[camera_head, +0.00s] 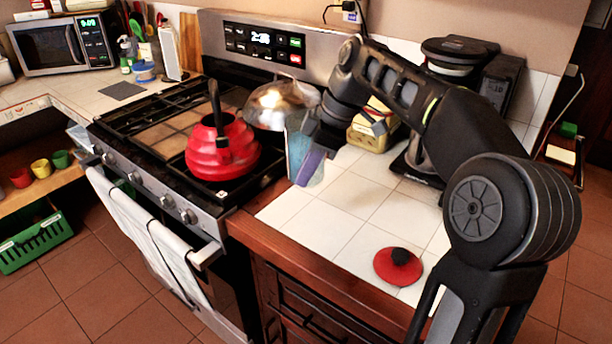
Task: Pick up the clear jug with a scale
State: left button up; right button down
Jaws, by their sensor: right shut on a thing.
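The clear jug (304,158), with a bluish and purple tint, is in the head view just right of the red kettle, above the near-left part of the white tiled counter. It looks slightly tilted, and its scale is too small to read. My right gripper (325,133) is shut on the jug at its upper right side. The exact finger contact is hard to make out. I cannot tell how far the jug is above the tiles. My left gripper is not in view.
The red kettle (222,150) and a shiny metal pot (281,104) stand on the stove, close to the jug. A red lid (398,267) lies on the tiles (345,225) near the front edge. A coffee machine (458,60) stands behind my arm. The middle tiles are clear.

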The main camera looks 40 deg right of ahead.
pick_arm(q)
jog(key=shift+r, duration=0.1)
pick_arm(e)
jog(key=shift+r, duration=0.3)
dwell(0.5)
